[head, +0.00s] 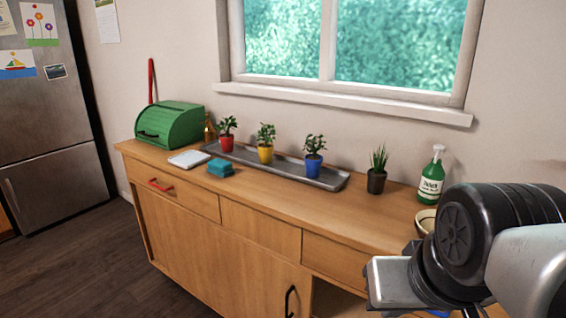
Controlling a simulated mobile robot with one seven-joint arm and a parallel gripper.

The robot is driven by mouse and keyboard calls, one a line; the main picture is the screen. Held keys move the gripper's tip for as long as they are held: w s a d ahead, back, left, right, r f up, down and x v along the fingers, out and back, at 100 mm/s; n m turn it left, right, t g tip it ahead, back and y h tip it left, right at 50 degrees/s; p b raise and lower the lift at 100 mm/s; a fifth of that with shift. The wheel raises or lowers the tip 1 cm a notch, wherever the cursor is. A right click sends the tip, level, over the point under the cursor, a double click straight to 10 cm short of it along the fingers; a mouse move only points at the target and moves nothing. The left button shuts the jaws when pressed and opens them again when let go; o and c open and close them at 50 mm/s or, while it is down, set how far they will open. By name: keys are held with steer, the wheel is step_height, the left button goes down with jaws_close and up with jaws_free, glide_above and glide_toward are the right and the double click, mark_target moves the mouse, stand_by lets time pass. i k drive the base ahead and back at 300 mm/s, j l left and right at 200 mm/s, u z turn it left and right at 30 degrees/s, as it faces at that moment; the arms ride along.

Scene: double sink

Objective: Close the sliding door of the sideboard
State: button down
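The wooden sideboard (262,218) runs along the wall below the window. Its sliding door (245,262) has a black vertical handle (290,302) near its right edge. To the right of that edge a dark opening (338,300) shows into the cabinet, so the door stands at least partly open. My arm covers the right end of the sideboard. My gripper's grey body shows at the lower right, in front of the opening. Its fingertips are hidden or below the frame, so I cannot tell whether it is open or touches anything.
On the sideboard top stand a green bread box (170,124), a tray (275,165) with potted plants, a dark pot (377,180), a green soap bottle (431,176) and blue sponges (221,167). A fridge (45,110) stands at left. The floor (85,265) before the sideboard is clear.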

mark_target(239, 279)
steer(key=i+j+z, duration=0.1)
steer(key=j, duration=0.25)
steer(key=i+j+z, duration=0.1)
steer(key=j, duration=0.3)
steer(key=i+j+z, duration=0.1)
steer(key=j, duration=0.3)
steer(key=i+j, duration=0.1)
steer(key=j, duration=0.45)
steer(key=i+j, duration=0.1)
steer(key=j, duration=0.5)
steer(key=i+j+z, duration=0.1)
steer(key=j, duration=1)
steer(key=i+j, duration=0.15)
steer(key=j, duration=0.2)
steer(key=i+j, duration=0.1)
steer(key=j, duration=0.25)
steer(key=i+j, duration=0.15)
steer(key=j, duration=0.2)
steer(key=i, duration=0.3)
steer(key=l+z, duration=0.05)
